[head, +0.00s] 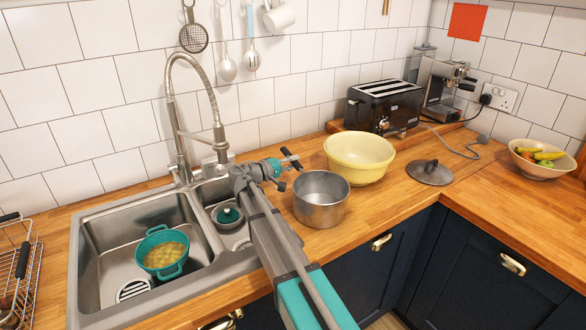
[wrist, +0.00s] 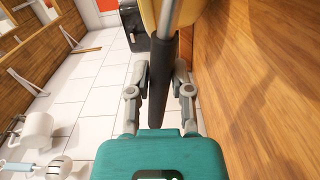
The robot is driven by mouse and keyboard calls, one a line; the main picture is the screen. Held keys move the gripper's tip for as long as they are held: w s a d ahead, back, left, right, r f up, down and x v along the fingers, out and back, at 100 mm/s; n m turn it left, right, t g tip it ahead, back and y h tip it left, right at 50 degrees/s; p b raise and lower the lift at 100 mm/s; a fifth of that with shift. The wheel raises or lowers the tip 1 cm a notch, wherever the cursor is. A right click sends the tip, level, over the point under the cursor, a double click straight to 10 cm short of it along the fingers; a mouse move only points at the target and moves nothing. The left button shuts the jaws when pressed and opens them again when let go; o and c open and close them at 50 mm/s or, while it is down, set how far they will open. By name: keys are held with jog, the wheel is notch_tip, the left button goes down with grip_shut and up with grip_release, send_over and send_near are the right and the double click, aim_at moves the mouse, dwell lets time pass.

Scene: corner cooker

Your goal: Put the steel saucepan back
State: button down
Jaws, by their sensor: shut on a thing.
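The steel saucepan (head: 320,200) is upright over the wooden worktop, just right of the sink and in front of the pale yellow bowl (head: 359,158). I cannot tell whether its base touches the wood. My gripper (head: 286,163) is at the pan's back left, shut on its dark handle. In the wrist view the handle (wrist: 158,75) runs between the two fingers of my gripper (wrist: 162,72), with its steel end towards the top. The pan's body is mostly out of that view. A dark round lid (head: 430,172) lies on the worktop to the right.
The double sink (head: 82,270) holds a teal pot (head: 163,252); its tall tap (head: 180,130) stands behind. A black toaster (head: 383,107), coffee machine (head: 442,90) and fruit bowl (head: 537,160) stand further right.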

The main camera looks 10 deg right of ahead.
dwell(0.3)
jog(key=c, duration=0.5)
grip_release()
jog(key=shift+c, duration=0.2)
jog(key=shift+s+a, duration=0.1)
jog(key=shift+a, duration=0.1)
jog(key=v, duration=1.1)
jog(key=shift+s+a, duration=0.1)
jog(key=shift+a, duration=0.2)
